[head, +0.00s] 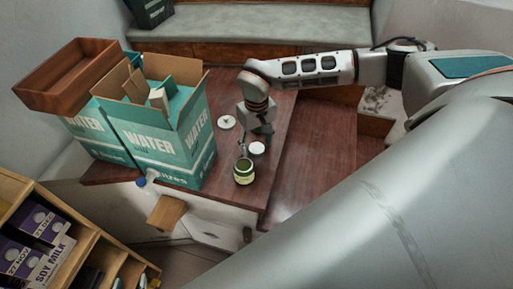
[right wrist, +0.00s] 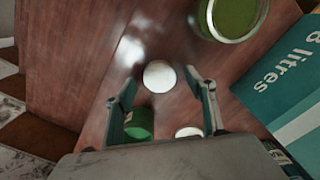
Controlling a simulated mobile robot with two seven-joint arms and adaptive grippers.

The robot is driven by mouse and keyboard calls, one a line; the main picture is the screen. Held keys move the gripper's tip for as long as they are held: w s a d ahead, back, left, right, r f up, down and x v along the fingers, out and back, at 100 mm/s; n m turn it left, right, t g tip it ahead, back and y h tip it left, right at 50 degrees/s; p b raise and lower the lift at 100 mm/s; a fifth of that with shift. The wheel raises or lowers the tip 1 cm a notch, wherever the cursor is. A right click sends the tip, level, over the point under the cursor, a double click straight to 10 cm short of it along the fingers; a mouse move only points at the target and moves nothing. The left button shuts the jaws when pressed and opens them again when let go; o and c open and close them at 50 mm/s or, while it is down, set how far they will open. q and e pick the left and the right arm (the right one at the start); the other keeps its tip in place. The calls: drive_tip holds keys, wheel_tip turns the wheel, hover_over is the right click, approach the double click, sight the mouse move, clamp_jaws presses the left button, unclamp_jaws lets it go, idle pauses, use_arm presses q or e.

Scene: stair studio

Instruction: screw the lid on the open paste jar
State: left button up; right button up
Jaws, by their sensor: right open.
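The open paste jar (head: 243,171) stands upright near the front edge of the brown table, its green paste showing; its rim also shows at the top of the right wrist view (right wrist: 236,14). A round white lid (head: 257,149) lies flat on the table just behind and right of the jar. My right gripper (head: 256,148) is open above this lid, pointing down. In the right wrist view the lid (right wrist: 159,75) appears between the fingertips, apart from both. A second pale round lid (head: 226,122) lies further back. My left gripper is not in view.
Teal water boxes (head: 165,140) stand left of the jar, with a brown tray (head: 70,75) on top. A green container (right wrist: 139,123) shows by a finger in the right wrist view. A wooden shelf with cartons (head: 45,240) is front left. The table's right side is clear.

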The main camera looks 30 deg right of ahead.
sight(257, 148)
drive_tip(key=shift+f, duration=0.3)
drive_tip(key=c, duration=0.7)
drive_tip(key=shift+c, duration=0.2)
drive_tip(key=shift+r, duration=0.1)
wheel_tip(257, 148, up, 20)
idle(0.3)
idle(0.4)
